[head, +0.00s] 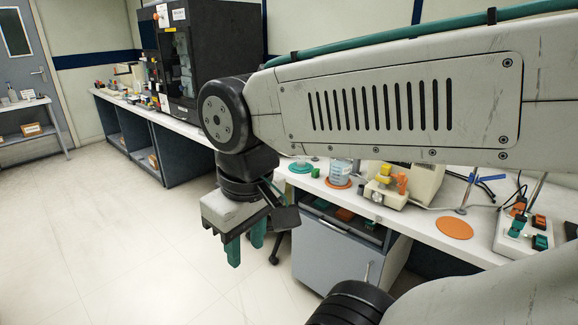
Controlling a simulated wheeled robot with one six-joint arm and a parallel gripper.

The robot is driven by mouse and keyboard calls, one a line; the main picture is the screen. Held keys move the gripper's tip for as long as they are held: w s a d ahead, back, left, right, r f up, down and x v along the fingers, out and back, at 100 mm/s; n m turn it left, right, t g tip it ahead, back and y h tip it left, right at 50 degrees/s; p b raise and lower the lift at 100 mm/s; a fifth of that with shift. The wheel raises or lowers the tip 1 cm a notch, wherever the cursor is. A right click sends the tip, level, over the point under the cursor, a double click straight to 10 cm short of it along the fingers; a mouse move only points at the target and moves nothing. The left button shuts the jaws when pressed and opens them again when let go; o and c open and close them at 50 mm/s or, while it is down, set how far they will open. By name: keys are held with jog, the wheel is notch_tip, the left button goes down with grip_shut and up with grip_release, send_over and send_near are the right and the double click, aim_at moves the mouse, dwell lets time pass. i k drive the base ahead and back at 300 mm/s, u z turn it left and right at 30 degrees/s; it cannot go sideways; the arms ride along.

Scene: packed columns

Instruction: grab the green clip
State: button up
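My gripper (246,254) hangs in front of the bench, over the floor. Its two teal fingers point down, with a gap between them and nothing visible in it. A white block (507,243) at the right end of the visible bench carries small orange and green pieces. A green clip-like piece (541,242) sits at its right side, far to the right of my gripper. A small green object (316,172) stands on the bench behind my arm; I cannot tell what it is.
An orange disc (454,228) lies on the bench left of the white block. A labelled jar (341,171) and a cream device (386,194) with yellow and orange parts stand further left. A grey cabinet (330,250) is under the bench. The floor (130,245) at left is clear.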

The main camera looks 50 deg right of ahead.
aim_at(315, 172)
jog(key=i, duration=1)
jog(key=z, duration=2.4)
jog(key=i, duration=0.5)
jog(key=z, duration=0.05)
